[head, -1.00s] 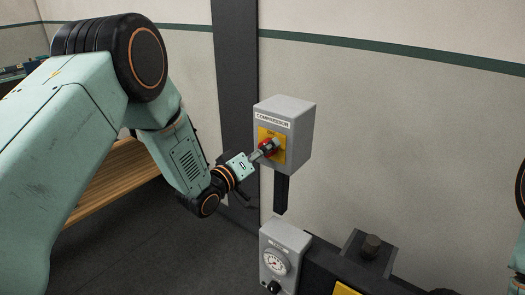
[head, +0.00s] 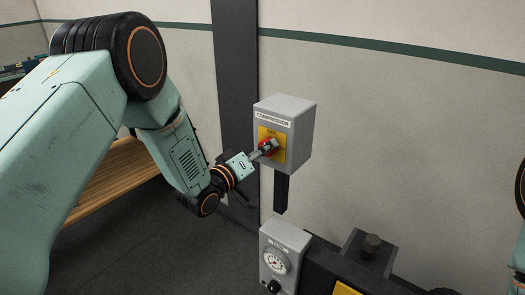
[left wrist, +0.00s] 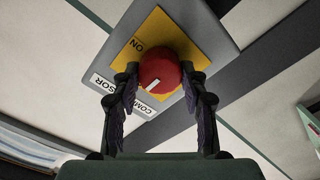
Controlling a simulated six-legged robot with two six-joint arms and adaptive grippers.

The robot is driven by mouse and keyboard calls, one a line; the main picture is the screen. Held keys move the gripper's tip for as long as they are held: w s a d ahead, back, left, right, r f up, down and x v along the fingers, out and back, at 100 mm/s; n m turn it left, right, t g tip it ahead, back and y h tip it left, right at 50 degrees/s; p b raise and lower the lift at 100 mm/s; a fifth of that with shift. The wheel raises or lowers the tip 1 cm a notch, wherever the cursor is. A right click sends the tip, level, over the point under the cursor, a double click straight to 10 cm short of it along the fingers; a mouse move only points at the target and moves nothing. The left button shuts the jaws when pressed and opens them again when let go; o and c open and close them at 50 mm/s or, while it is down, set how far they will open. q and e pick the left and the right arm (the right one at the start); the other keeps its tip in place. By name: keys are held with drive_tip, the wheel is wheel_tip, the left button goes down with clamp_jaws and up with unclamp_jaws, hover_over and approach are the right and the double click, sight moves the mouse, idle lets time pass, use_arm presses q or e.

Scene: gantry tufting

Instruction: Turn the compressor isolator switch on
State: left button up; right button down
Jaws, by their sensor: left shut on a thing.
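The compressor isolator is a grey box (head: 296,136) labelled COMPRESSOR, with a yellow plate (head: 277,156) on its front and a red rotary knob (left wrist: 160,70). My left gripper (head: 266,149) is at the knob in the head view and covers much of it. In the left wrist view its two fingers (left wrist: 159,74) are shut on the knob's sides. A short white mark slants across the knob's lower left face. The word ON shows on the yellow plate, to the upper left of the knob. My right gripper is out of view.
A grey gauge box (head: 284,254) with a black knob stands below the isolator. A dark post (head: 235,70) runs up the wall behind. A wooden bench (head: 115,178) is behind my left arm.

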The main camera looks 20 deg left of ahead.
use_arm(q)
drive_tip(key=shift+a, duration=0.1)
drive_tip(key=shift+s+f+m+b, duration=0.1)
drive_tip(key=shift+m+b, duration=3.25)
drive_tip(key=shift+m, duration=5.45)
drive_tip(key=shift+d, duration=0.2)
drive_tip(key=o, duration=0.8)
drive_tip(key=shift+c, duration=0.2)
drive_tip(key=o, duration=0.4)
drive_tip(key=shift+s, duration=0.2)
